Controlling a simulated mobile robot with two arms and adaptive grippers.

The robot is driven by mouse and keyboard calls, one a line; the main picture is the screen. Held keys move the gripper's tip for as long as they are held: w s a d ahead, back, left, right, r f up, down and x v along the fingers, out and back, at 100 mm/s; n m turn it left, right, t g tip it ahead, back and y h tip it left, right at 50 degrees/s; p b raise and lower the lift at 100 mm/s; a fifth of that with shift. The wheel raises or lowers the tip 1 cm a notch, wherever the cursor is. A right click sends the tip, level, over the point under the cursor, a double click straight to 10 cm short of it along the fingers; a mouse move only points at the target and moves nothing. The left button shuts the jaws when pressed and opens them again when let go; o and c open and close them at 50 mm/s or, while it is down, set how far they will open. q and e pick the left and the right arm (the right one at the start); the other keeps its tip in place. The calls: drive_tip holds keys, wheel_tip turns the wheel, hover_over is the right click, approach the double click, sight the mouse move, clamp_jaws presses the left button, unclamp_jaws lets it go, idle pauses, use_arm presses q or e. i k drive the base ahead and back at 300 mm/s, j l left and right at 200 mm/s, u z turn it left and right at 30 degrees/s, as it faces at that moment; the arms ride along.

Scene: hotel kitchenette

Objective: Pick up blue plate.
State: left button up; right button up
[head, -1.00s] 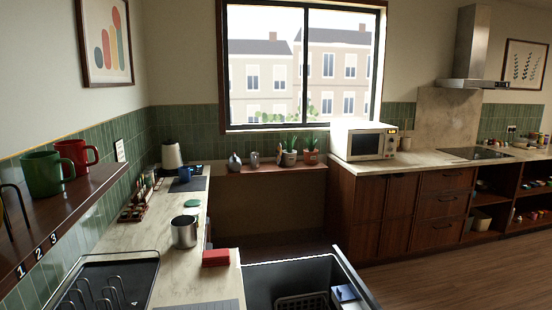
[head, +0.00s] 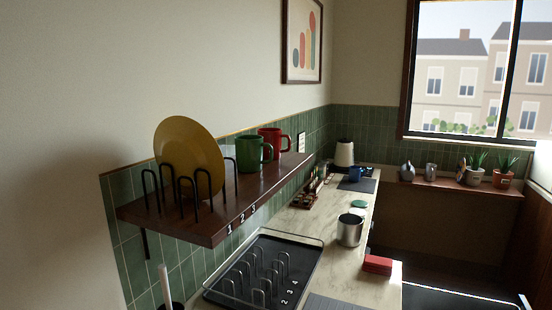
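No blue plate shows in the head view. The one plate in sight is yellow (head: 190,150); it stands upright, tilted, in a black wire rack (head: 205,190) at the near end of the wall shelf (head: 235,208). A black dish rack tray (head: 262,272) with wire slots sits on the counter below the shelf, and its slots hold no plate. Neither of my grippers is in view.
Green (head: 252,152) and red (head: 273,140) mugs stand on the shelf. Bare counter lies between tray and canister.

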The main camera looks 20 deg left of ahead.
sight(461, 170)
drive_tip(key=z, duration=0.45)
drive_tip(key=l+z, duration=0.3)
drive_tip(key=l, duration=0.25)
drive_tip(key=l+z, duration=0.3)
drive_tip(key=l, duration=0.25)
drive_tip(key=i+l+z, duration=0.4)
drive_tip(key=i+l, duration=0.25)
drive_tip(key=i, duration=0.15)
drive_tip(key=i+l+z, duration=0.15)
drive_tip(key=i, duration=0.4)
drive_tip(key=i+l+z, duration=0.1)
drive_tip(key=i, duration=0.4)
drive_tip(key=i+u, duration=0.45)
drive_tip(key=i+l+u, duration=0.15)
drive_tip(key=i+u, duration=0.35)
drive_tip(key=i+j+u, duration=0.15)
drive_tip(key=i+u, duration=0.2)
drive_tip(key=i, duration=0.25)
drive_tip(key=i+u, duration=0.35)
drive_tip(key=i, duration=0.25)
drive_tip(key=i+l+u, duration=0.15)
drive_tip(key=i+u, duration=0.2)
drive_tip(key=i, duration=0.3)
drive_tip(key=i+u, duration=0.45)
drive_tip(key=i+l+u, duration=0.1)
drive_tip(key=i+u, duration=0.35)
drive_tip(key=i, duration=0.2)
